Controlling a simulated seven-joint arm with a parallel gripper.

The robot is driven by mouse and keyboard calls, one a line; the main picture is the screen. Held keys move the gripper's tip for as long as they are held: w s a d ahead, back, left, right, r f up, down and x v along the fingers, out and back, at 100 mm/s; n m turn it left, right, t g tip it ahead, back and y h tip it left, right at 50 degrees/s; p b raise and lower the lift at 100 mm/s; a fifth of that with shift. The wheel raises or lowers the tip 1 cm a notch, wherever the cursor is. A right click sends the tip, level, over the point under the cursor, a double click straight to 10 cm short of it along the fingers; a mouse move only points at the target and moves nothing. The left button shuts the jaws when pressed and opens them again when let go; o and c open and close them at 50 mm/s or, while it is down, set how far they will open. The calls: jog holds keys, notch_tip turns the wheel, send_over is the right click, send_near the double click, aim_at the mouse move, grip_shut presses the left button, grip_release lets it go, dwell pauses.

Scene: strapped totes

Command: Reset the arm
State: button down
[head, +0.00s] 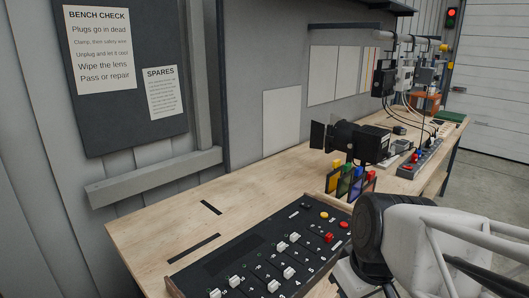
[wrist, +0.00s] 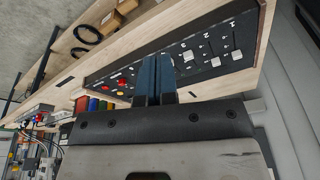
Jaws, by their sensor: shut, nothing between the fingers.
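My gripper (wrist: 155,66) shows in the wrist view, its two dark blue fingers side by side and closed with nothing between them. The fingertips appear in front of the black control console (wrist: 205,50), which has white sliders and red and yellow buttons. I cannot tell how far apart they are. In the head view my arm fills the lower right, and I cannot make out the fingers there. The console (head: 222,262) lies on the near part of the wooden bench there, to the left of my arm.
A black stage lamp (head: 358,142) stands on the bench (head: 150,232) beyond the console, with coloured filter frames (head: 345,178) before it. A second, grey panel (head: 420,158) and hanging lamps (head: 384,80) are farther back. The bench left of the console is mostly clear.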

jog(key=d+m, duration=0.1)
jog(key=s+d+m+h, duration=0.1)
jog(key=m, duration=0.1)
jog(key=s+d+m, duration=0.1)
jog(key=m, duration=0.1)
jog(key=shift+d+r, duration=0.2)
jog(key=shift+r, duration=0.15)
dwell(1.0)
